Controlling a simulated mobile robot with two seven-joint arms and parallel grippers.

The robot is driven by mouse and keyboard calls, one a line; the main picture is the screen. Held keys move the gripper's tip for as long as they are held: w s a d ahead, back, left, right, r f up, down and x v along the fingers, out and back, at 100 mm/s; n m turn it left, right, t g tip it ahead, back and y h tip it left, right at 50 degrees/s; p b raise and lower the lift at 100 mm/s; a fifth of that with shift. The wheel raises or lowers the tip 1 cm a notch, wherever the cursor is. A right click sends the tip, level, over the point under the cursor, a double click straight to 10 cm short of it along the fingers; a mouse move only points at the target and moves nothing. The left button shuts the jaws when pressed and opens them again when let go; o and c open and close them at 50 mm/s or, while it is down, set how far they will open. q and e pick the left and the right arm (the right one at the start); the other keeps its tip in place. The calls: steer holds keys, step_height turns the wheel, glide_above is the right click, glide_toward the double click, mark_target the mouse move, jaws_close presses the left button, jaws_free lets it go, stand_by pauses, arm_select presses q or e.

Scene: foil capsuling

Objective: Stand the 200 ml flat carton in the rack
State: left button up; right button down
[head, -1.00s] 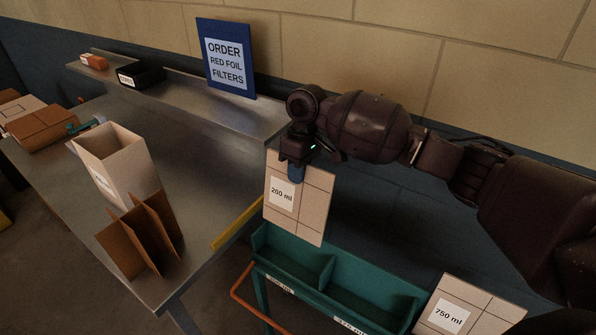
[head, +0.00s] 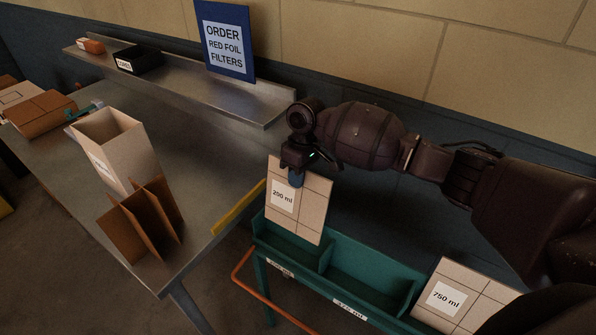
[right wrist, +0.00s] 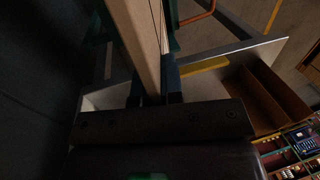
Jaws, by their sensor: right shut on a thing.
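The 200 ml flat carton (head: 310,208) is a beige panel with crease lines and a white "200 ml" label. My right gripper (head: 297,178) is shut on its top edge and holds it roughly upright, slightly tilted in the picture. In the right wrist view the carton (right wrist: 138,40) runs up from between the fingers (right wrist: 153,92). The green rack (head: 375,272) is below, and the carton's lower edge overlaps its left compartment. I cannot tell whether it touches the rack floor. My left gripper is not in view.
A 750 ml flat carton (head: 455,297) leans in the rack's right part; the middle compartment looks empty. An orange rail (head: 243,282) runs along the front. A metal table (head: 190,215) at left bears an open white box (head: 120,150) and brown dividers (head: 140,222).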

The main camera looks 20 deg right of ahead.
mark_target(298, 200)
step_height(298, 200, down, 2)
steer(key=shift+f, duration=0.15)
steer(key=shift+f+b, duration=1.15)
steer(key=shift+f, duration=1.8)
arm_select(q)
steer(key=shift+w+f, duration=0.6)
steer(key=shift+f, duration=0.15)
arm_select(e)
steer(key=shift+f, duration=0.65)
steer(key=c, duration=1.2)
jaws_free()
steer(key=shift+o, duration=0.2)
steer(key=shift+r, duration=0.1)
